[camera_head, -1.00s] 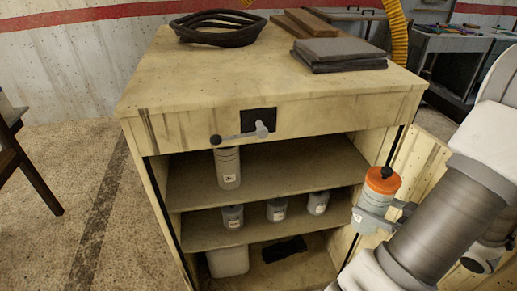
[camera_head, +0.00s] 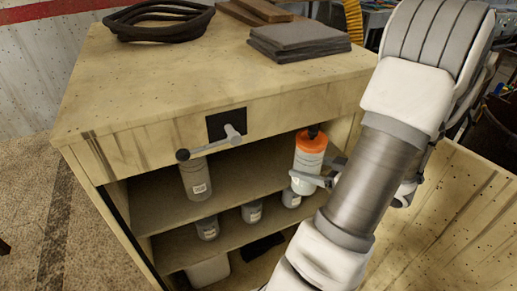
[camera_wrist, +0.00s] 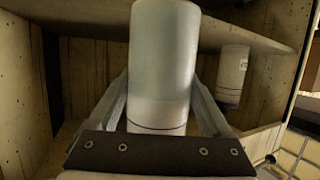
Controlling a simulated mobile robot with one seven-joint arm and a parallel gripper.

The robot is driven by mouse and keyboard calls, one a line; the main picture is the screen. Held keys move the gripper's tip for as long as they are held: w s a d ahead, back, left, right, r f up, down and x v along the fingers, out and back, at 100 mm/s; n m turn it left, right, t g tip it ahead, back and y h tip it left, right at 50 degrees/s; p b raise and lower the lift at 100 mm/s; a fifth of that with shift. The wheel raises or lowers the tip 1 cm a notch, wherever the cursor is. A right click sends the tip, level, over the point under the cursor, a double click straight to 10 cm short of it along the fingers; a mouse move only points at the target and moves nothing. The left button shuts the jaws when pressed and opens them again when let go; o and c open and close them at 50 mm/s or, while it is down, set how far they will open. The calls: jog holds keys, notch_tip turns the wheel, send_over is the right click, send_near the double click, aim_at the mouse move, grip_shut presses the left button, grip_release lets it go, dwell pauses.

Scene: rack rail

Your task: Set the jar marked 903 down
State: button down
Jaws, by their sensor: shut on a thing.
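A pale jar with an orange lid and a black knob (camera_head: 309,152) is held upright in my gripper (camera_head: 312,180). My gripper is shut on its lower body. In the head view the jar overlaps the right part of the cabinet's front opening, and I cannot tell how far inside it is. In the wrist view the pale jar (camera_wrist: 163,65) fills the middle between my fingers. No marking 903 can be read on it. I see no clear contact between the jar and a shelf.
The wooden cabinet (camera_head: 190,82) has an upper shelf (camera_head: 240,185) with a tall grey jar (camera_head: 195,179) at left. Several small jars, including one at left (camera_head: 207,228), stand on the shelf below. A lever handle (camera_head: 215,146) sticks out in front. The upper shelf's middle is clear.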

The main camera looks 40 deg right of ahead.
aim_at(303, 153)
jog(key=w, duration=0.4)
jog(key=w+b, duration=0.1)
jog(key=w, duration=0.4)
jog(key=w+a+b, duration=0.1)
jog(key=w, duration=0.3)
jog(key=shift+w+a, duration=0.1)
jog(key=shift+w, duration=0.15)
jog(key=shift+s+f, duration=0.1)
jog(key=shift+f, duration=0.15)
jog(key=shift+f, duration=0.15)
grip_release()
jog(key=shift+s+r, duration=0.2)
jog(key=shift+r, duration=0.05)
jog(key=p+v, duration=0.2)
jog(key=v, duration=0.9)
jog(key=shift+s+p, duration=0.3)
